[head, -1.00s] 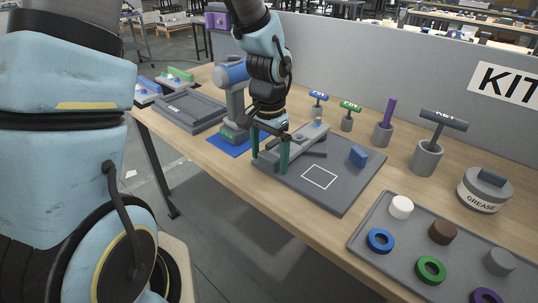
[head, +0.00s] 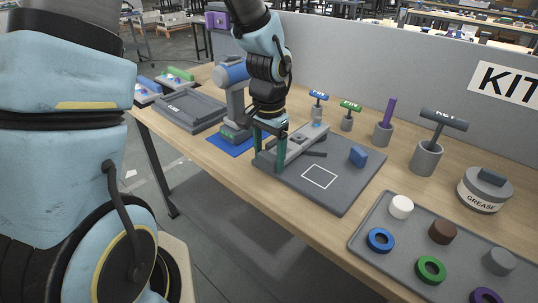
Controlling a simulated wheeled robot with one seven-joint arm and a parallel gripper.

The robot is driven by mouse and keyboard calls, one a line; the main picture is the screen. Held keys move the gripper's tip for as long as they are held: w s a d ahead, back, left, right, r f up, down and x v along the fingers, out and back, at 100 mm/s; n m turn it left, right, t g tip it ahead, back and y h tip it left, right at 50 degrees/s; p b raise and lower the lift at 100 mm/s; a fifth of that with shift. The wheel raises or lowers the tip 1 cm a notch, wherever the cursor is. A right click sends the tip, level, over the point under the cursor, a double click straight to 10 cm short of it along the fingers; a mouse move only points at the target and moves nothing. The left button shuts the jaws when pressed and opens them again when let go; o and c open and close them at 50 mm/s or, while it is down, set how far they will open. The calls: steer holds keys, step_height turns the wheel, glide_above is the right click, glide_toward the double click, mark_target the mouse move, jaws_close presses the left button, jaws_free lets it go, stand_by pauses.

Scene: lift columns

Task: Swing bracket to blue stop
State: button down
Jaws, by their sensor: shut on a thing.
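The bracket (head: 306,142) is a light grey bar on a dark grey base plate (head: 345,192). It runs from its pivot end at the back of the plate toward the plate's left corner. The blue stop (head: 358,156) is a small block on the right part of the plate, apart from the bracket. My gripper (head: 271,157) points down at the bracket's near left end, with its green fingers shut on the bracket. The fingers partly hide that end, so the exact contact is hard to see.
A white square outline (head: 319,176) marks the plate. A blue-grey column tool (head: 234,100) stands close behind my gripper on the left. Upright tools in holders (head: 383,132) line the back. A tray (head: 385,212) with rings and caps lies at the front right.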

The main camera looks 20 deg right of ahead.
stand_by(0.3)
steer(key=shift+s+d+f+n+b, duration=0.1)
steer(key=shift+s+d+n+b, duration=0.2)
steer(key=shift+s, duration=0.2)
steer(key=s+d+n+b, duration=0.1)
steer(key=s+d+n, duration=0.1)
steer(key=s+d, duration=0.1)
steer(key=s+d+n+b, duration=0.2)
steer(key=s+d+n, duration=0.1)
steer(key=s+d, duration=0.1)
steer(key=shift+s+d, duration=0.1)
steer(key=s+d+n, duration=0.1)
steer(key=d+n, duration=0.1)
steer(key=d, duration=0.1)
steer(key=s+d+n, duration=0.1)
steer(key=d+n, duration=0.1)
steer(key=d, duration=0.2)
steer(key=s+d+n, duration=0.1)
steer(key=d+n, duration=0.1)
steer(key=d, duration=0.1)
steer(key=shift+d+p, duration=0.2)
steer(key=shift+p, duration=0.15)
steer(key=shift+d+n, duration=0.5)
steer(key=shift+d, duration=0.3)
steer(key=shift+d+r, duration=0.1)
steer(key=shift+r, duration=0.1)
steer(key=shift+c, duration=1.2)
jaws_free()
steer(key=shift+o, duration=1.2)
steer(key=shift+f, duration=0.1)
